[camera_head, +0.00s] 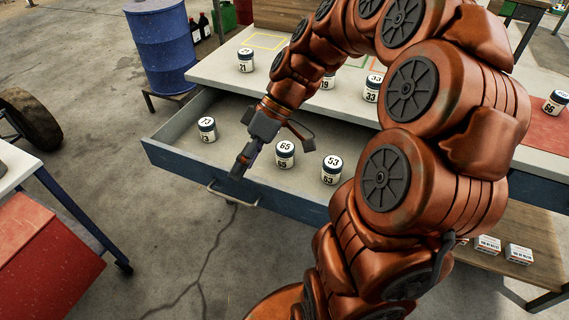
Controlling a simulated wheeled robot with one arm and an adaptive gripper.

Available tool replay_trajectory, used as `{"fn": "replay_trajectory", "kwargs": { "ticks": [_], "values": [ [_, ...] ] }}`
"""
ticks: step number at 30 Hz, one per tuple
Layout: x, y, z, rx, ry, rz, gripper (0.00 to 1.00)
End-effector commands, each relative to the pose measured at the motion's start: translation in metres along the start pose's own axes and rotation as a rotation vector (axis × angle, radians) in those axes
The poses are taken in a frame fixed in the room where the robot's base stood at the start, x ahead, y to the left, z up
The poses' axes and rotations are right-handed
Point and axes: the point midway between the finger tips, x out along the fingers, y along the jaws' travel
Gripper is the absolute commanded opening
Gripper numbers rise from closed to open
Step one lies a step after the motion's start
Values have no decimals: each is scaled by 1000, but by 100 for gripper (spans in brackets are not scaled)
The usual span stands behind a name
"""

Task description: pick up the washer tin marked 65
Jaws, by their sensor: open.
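The washer tin marked 65 (285,155) is a small white tin with a dark band. It stands upright in the open drawer (172,160), between the tin marked 73 (207,130) on the left and the tin marked 53 (332,169) on the right. My gripper (272,158) reaches down over the drawer's front part, just left of the tin marked 65. It is open, and nothing shows between its fingers. One finger hangs toward the drawer front and the other points right, above the tin. Whether a finger touches the tin cannot be told.
The white worktop (215,70) above the drawer carries more numbered tins, such as 21 (246,60) and 33 (373,88). A blue barrel (160,45) stands behind left. A red cabinet (45,265) is at lower left. My arm hides much of the right side.

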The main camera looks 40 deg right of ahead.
Motion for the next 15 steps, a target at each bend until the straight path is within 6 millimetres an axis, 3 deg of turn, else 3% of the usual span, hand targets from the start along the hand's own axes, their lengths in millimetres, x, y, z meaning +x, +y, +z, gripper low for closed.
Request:
{"fn": "replay_trajectory", "kwargs": {
  "ticks": [1,8,15],
  "values": [
    [1,24,3,-32,54,-8,90],
    [-23,112,17,-230,307,9,90],
    [-54,202,65,-402,538,148,90]
  ]
}}
